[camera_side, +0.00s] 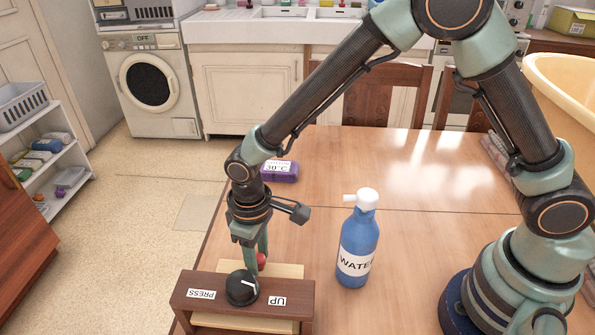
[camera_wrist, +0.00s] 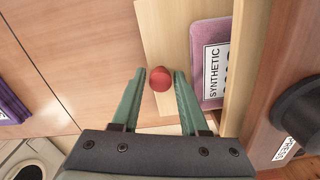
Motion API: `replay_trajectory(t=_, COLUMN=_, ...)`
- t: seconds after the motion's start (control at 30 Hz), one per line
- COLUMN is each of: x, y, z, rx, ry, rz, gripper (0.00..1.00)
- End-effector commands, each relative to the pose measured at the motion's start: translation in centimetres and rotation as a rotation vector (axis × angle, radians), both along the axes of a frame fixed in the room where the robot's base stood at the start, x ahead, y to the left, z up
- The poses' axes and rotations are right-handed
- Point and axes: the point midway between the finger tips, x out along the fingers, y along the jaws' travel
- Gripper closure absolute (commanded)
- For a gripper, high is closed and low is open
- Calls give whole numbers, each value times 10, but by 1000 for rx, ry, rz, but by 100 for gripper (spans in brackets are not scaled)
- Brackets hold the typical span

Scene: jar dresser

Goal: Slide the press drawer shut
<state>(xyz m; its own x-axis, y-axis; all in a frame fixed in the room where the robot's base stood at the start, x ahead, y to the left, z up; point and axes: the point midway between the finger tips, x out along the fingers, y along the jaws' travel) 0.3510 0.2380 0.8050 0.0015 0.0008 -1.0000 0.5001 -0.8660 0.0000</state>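The press drawer (camera_side: 291,270) is light wood and sticks out from the far side of a dark wooden housing (camera_side: 300,298). The housing carries a black dial (camera_side: 242,288) and PRESS and UP labels. In the wrist view, a round red knob (camera_wrist: 160,78) shows against the drawer's light wood (camera_wrist: 168,25); it also shows in the side view (camera_side: 261,261). A purple block labelled SYNTHETIC (camera_wrist: 212,65) lies beside the light panel. My gripper (camera_wrist: 160,75) is open, its fingers on either side of the knob with small gaps. Contact with the drawer cannot be told.
A blue WATER bottle (camera_side: 358,250) with a white nozzle stands on the table right of the housing. A purple block marked 30°C (camera_side: 280,171) lies farther back.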

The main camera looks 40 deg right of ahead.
Motion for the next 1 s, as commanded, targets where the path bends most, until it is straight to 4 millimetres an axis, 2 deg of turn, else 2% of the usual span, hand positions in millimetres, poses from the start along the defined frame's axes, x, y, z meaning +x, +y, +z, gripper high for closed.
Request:
replay_trajectory(t=0.17, x=0, y=0, z=6, rx=0, ry=0, rz=0, gripper=56)
replay_trajectory(t=0.27, x=1, y=0, z=19, rx=2, ry=-3, rz=0, gripper=56)
replay_trajectory(t=0.5, x=1, y=1, z=68, rx=3, ry=-5, rz=0, gripper=56)
replay_trajectory(t=0.7, x=0, y=0, z=102, rx=2, ry=-3, rz=0, gripper=56)
replay_trajectory(t=0.83, x=0, y=0, z=115, rx=2, ry=-3, rz=0, gripper=56)
replay_trajectory(t=1.0, x=0, y=0, z=121, rx=1, ry=-1, rz=0, gripper=56)
